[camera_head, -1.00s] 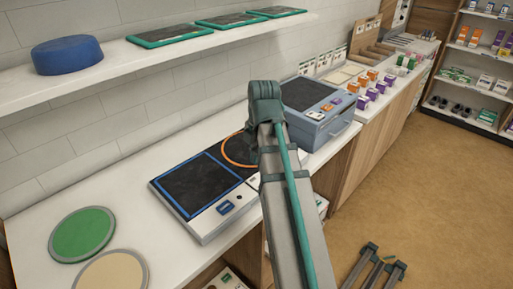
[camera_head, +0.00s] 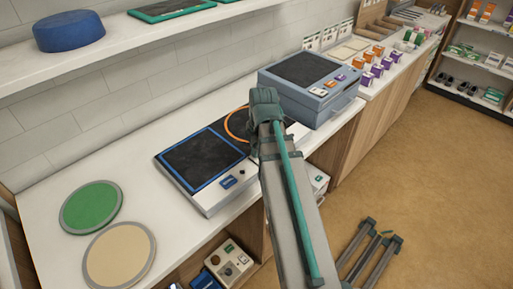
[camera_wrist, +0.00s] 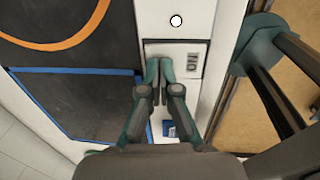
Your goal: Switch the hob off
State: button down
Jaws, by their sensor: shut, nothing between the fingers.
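The hob (camera_head: 212,200) is a pale unit on the counter with a blue-outlined black square zone (camera_head: 200,158) and an orange ring zone (camera_head: 237,124), partly hidden by my arm. Its front strip carries a blue control (camera_head: 228,182), also in the wrist view (camera_wrist: 170,128). The wrist view also shows a small dark marking (camera_wrist: 193,62) on a light panel and a round white spot (camera_wrist: 176,20) on the strip. My gripper (camera_wrist: 158,64) is shut and empty over the strip, tips by the light panel. Contact cannot be told. The head view hides its fingers behind my arm.
A green round mat (camera_head: 91,207) and a beige one (camera_head: 119,255) lie left of the hob. A blue-grey box-shaped appliance (camera_head: 311,88) stands to its right. A shelf (camera_head: 135,38) runs above. Open shelving under the counter holds devices (camera_head: 229,262).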

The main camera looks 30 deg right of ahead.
jog(key=shift+w+d+f, duration=0.15)
jog(key=shift+d+f, duration=0.05)
jog(key=shift+a, duration=0.4)
jog(key=shift+d, duration=0.25)
jog(key=shift+s+d+r+p, duration=0.15)
jog(key=shift+s+p, duration=0.1)
jog(key=shift+s, duration=0.15)
jog(key=shift+s+r+p, duration=0.15)
jog(key=shift+s+p, duration=0.05)
jog(key=shift+s, duration=0.2)
jog(key=shift+r, duration=0.1)
jog(key=r+p, duration=0.3)
jog(key=shift+w+r, duration=0.25)
jog(key=shift+r, duration=0.15)
notch_tip(320, 180, up, 10)
jog(key=w+b, duration=0.1)
jog(key=b, duration=0.1)
jog(key=shift+a, duration=0.25)
